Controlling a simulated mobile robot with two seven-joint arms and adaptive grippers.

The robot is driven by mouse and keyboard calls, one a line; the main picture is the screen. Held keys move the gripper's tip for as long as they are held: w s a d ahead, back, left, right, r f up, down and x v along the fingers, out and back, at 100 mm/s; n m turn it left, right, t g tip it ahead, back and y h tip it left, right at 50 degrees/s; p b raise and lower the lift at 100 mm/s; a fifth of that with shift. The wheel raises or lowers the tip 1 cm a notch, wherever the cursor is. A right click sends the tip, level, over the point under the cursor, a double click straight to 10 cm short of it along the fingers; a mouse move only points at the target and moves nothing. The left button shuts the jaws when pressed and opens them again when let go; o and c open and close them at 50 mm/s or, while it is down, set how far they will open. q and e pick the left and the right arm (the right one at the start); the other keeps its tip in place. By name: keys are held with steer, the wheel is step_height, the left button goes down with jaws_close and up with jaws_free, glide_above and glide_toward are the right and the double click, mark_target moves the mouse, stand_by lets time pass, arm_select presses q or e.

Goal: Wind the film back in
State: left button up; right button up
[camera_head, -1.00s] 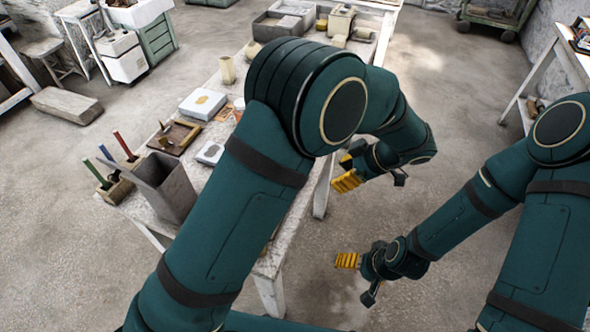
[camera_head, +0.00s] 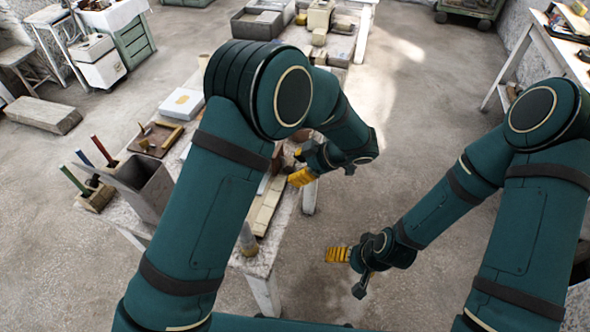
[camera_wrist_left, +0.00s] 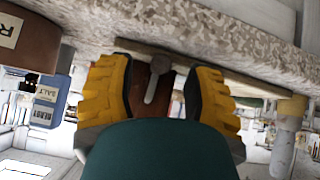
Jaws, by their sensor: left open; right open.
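In the left wrist view, a dark brown body with a rounded metal lever (camera_wrist_left: 151,82) shows between the two ridged yellow fingers of my left gripper (camera_wrist_left: 157,92). The fingers are open, one on each side, and I cannot tell whether they touch it. No strip of film can be made out. In the head view my left gripper (camera_head: 322,172) is at the table's right edge, beside a brownish thing (camera_head: 277,160) mostly hidden by my arm. My right gripper (camera_head: 350,270) is open and empty, over the floor right of the table.
In the left wrist view a brown object marked R (camera_wrist_left: 24,42) and a blue box with lettering (camera_wrist_left: 46,104) are at the left. In the head view, a grey bin (camera_head: 146,186), a white box (camera_head: 181,103) and pale boards (camera_head: 266,206) are on the table.

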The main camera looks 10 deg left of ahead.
arm_select(q)
steer(key=shift+w+a+f, duration=0.1)
steer(key=shift+a+f, duration=0.4)
steer(key=shift+c, duration=0.3)
jaws_close()
